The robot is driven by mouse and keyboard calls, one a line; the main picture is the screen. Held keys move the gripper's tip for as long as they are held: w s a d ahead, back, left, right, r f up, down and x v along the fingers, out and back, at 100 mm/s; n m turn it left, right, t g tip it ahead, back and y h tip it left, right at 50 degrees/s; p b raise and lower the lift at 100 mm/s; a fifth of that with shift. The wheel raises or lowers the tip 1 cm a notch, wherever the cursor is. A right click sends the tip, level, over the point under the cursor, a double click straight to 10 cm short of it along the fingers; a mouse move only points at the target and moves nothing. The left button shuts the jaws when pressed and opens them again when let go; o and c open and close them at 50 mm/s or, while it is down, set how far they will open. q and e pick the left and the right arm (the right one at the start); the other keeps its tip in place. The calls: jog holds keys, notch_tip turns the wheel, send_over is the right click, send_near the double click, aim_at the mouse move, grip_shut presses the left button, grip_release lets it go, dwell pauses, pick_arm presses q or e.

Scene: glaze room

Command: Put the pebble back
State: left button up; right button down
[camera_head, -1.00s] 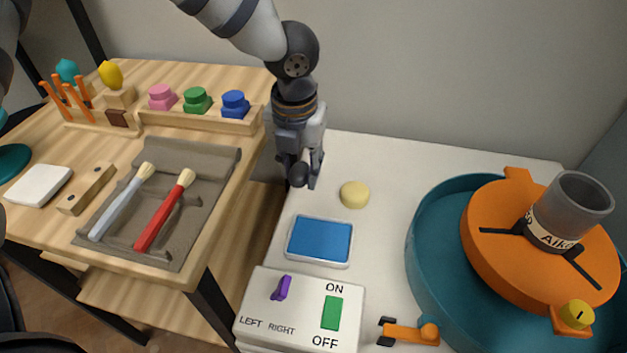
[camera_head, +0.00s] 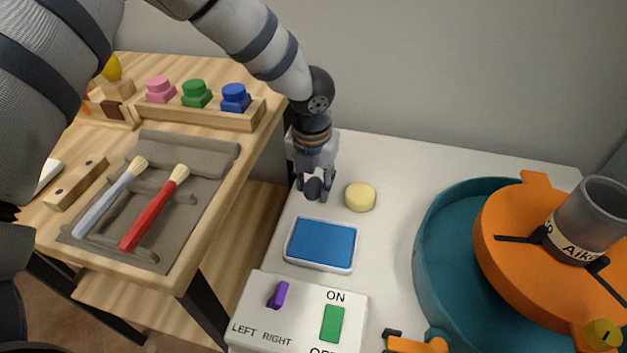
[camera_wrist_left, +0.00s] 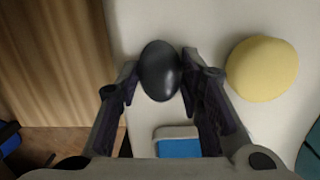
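The dark, smooth, oval pebble (camera_head: 315,188) sits between the fingers of my left gripper (camera_head: 314,192). In the left wrist view the pebble (camera_wrist_left: 160,70) fills the space between the two fingertips (camera_wrist_left: 160,80), which appear to close on its sides. The gripper points down over the white table, left of a round yellow sponge (camera_head: 360,197) and behind a blue pad in a white tray (camera_head: 320,243). How far the pebble is above the table is hard to tell. My right gripper is not in view.
A control box (camera_head: 297,309) with a purple lever and green switch stands in front. A teal basin (camera_head: 436,240) with an orange disc and grey cylinder is at right. The wooden table (camera_head: 214,228) at left holds brushes on a grey mat and coloured knobs in a rack.

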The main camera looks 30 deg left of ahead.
aim_at(312, 191)
pick_arm(q)
jog(key=o, duration=0.3)
notch_tip(312, 191, up, 12)
jog(key=s+p, duration=0.1)
jog(key=shift+s+d+p, duration=0.25)
jog(key=shift+p, duration=0.05)
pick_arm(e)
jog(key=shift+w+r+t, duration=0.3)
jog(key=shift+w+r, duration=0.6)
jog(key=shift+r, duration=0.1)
